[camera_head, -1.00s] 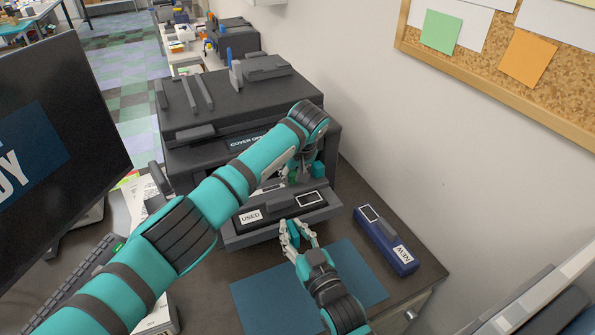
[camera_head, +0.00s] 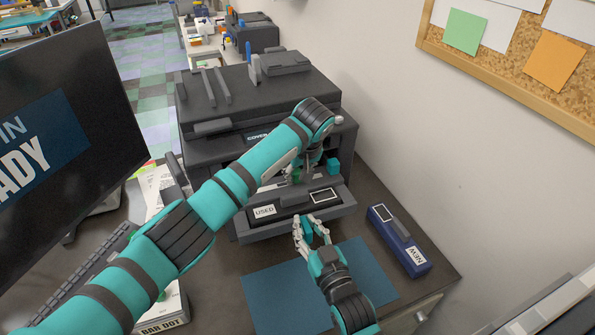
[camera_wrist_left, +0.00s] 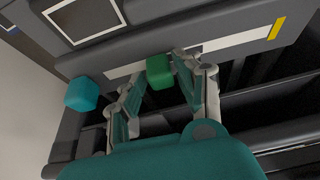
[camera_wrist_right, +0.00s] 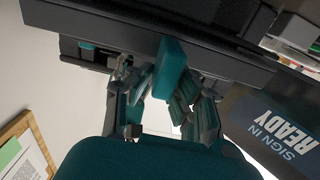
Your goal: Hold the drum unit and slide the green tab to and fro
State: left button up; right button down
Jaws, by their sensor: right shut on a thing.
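The used drum unit (camera_head: 290,204) is a dark block labelled USED, lying in the pulled-out front of the copier. The small green tab (camera_wrist_left: 158,71) sits on a pale strip along the unit. My left gripper (camera_wrist_left: 156,88) reaches down over the strip, open, with its fingers on either side of the tab. The right finger is very close to the tab; I cannot tell if it touches. My right gripper (camera_head: 312,232) is shut on the teal grip (camera_wrist_right: 171,66) at the front of the unit. My left arm hides part of the unit in the head view.
The copier (camera_head: 265,95) stands behind. A blue drum unit labelled NEW (camera_head: 399,240) lies on the desk to the right. A blue mat (camera_head: 280,295) lies in front. A monitor (camera_head: 60,130) and keyboard (camera_head: 85,270) are at left. A teal knob (camera_wrist_left: 82,93) is beside the left gripper.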

pick_arm(q)
jog(key=v, duration=1.1)
jog(key=shift+r, duration=0.35)
jog(key=shift+s, duration=0.15)
